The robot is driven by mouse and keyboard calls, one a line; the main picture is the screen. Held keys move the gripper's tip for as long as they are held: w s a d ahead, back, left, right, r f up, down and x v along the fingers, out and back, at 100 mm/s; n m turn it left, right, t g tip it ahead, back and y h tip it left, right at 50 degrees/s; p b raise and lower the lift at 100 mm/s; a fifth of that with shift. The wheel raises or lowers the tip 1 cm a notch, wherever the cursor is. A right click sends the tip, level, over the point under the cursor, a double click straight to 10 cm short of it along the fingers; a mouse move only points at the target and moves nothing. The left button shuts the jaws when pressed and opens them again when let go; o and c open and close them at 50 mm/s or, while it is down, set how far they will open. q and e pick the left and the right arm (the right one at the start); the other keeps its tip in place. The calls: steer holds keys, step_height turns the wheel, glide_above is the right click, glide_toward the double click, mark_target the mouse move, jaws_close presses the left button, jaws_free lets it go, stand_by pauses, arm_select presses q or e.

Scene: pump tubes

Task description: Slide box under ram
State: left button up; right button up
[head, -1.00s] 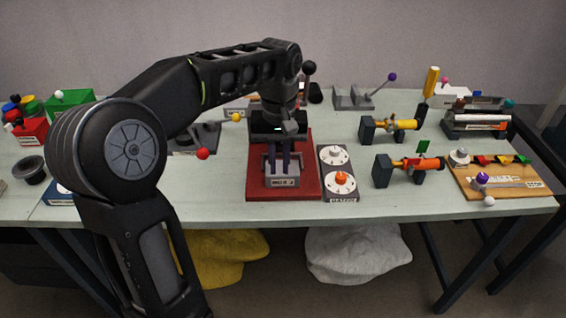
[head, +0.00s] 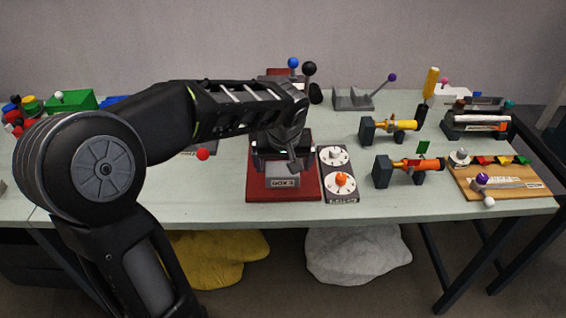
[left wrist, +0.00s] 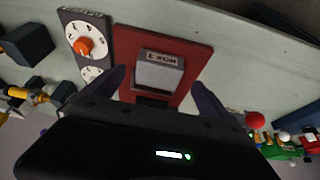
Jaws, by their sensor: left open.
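The grey box (head: 282,182) with a white label lies on the front part of the red base (head: 309,190). In the left wrist view the box (left wrist: 158,70) shows whole, with a dark part of the fixture just below it. My left gripper (head: 282,158) is over the base, behind the box in the head view, where its fingers are hidden. In the left wrist view its two fingers (left wrist: 158,78) are spread to either side of the box, with a gap at each side. The ram is hidden behind my arm or cannot be made out. My right gripper is not in view.
A dark panel with two white dials (head: 340,182) stands right beside the red base. A lever with a black ball (head: 310,68) and one with a blue ball (head: 293,62) rise behind my wrist. Orange (head: 410,165) and yellow pump tubes (head: 392,126) stand further right.

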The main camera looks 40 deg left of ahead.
mark_target(283, 174)
arm_select(q)
steer(key=shift+o, duration=0.2)
steer(key=shift+x, duration=3.8)
steer(key=shift+c, duration=0.2)
steer(key=c, duration=1.4)
